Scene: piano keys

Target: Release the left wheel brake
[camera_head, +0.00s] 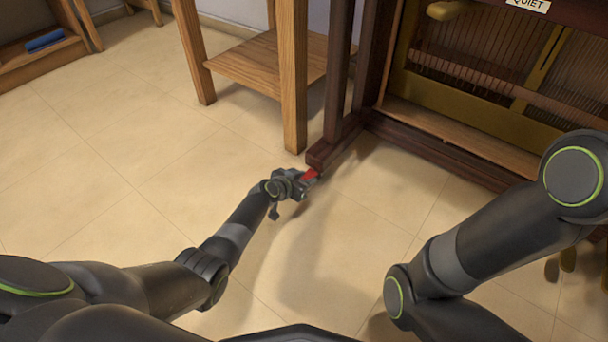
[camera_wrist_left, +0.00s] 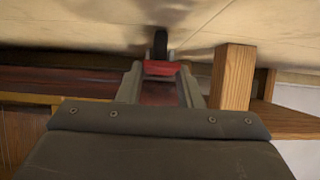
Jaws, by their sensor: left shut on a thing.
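The red wheel brake (camera_head: 310,174) sits low at the front end of the left foot (camera_head: 340,142) of the dark wooden piano, just above the floor. In the left wrist view the red brake (camera_wrist_left: 161,68) lies between my fingertips, with a dark wheel (camera_wrist_left: 160,43) beyond it. My left gripper (camera_head: 303,180) is at the brake and shut on it; the fingers also show in the left wrist view (camera_wrist_left: 160,84). The exact contact is small and partly hidden. My right arm shows at the right, but its gripper is out of view.
A wooden stool or table (camera_head: 293,80) stands just left of the piano foot; its leg (camera_wrist_left: 232,78) is close beside my left gripper in the wrist view. The open piano front (camera_head: 470,110) fills the upper right. The tiled floor (camera_head: 130,130) at left is clear.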

